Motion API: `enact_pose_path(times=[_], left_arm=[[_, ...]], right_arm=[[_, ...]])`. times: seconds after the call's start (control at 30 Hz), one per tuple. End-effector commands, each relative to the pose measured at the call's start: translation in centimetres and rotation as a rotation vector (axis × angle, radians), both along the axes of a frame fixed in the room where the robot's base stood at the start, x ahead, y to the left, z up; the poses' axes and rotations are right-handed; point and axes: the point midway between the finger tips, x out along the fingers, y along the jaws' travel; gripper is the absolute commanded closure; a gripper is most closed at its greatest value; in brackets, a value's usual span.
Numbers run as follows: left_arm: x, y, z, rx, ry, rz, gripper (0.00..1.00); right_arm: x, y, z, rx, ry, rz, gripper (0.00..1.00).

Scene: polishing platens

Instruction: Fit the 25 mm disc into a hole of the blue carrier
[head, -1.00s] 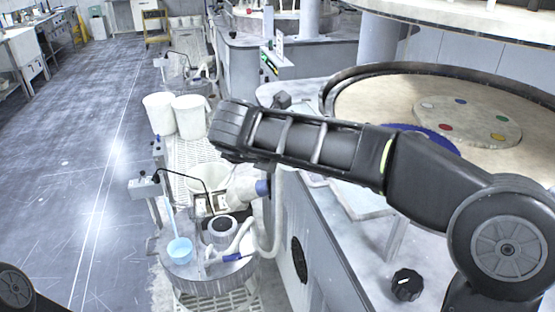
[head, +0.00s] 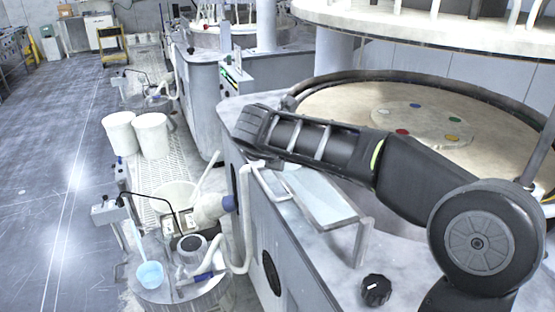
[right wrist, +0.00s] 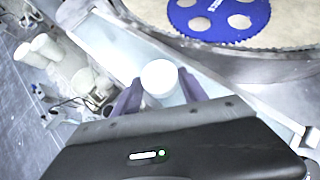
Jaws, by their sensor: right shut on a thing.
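In the right wrist view, my right gripper (right wrist: 159,86) is shut on a white round disc (right wrist: 158,72), with a dark finger on either side of it. The blue carrier (right wrist: 207,27), toothed at its edge and with several round holes, lies on the tan platen (right wrist: 290,35) at the top of that view. The disc appears apart from the carrier, below it in the picture. In the head view my right arm crosses in front of the platen (head: 340,108); its gripper, the disc and the carrier are not visible there. My left gripper is not in view.
A raised rim (head: 372,76) borders the platen, whose centre plate (head: 422,124) bears coloured dots. A metal-framed tray (head: 318,200) and a black knob (head: 375,290) are on the machine's front ledge. An upper platen overhangs.

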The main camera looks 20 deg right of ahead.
Motion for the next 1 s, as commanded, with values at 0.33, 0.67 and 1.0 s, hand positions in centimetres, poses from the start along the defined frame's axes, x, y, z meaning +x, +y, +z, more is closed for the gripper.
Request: enact_pose_path(times=[0.33,0.67,1.0], left_arm=[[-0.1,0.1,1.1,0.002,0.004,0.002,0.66],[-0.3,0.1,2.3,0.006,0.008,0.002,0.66],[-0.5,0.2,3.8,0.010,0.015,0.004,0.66]], right_arm=[[0.9,-3.8,0.2,0.000,0.000,-0.001,0.85],[1.7,-7.3,0.2,0.000,0.001,-0.002,0.85],[2.5,-10.9,0.3,0.000,0.002,-0.002,0.85]])
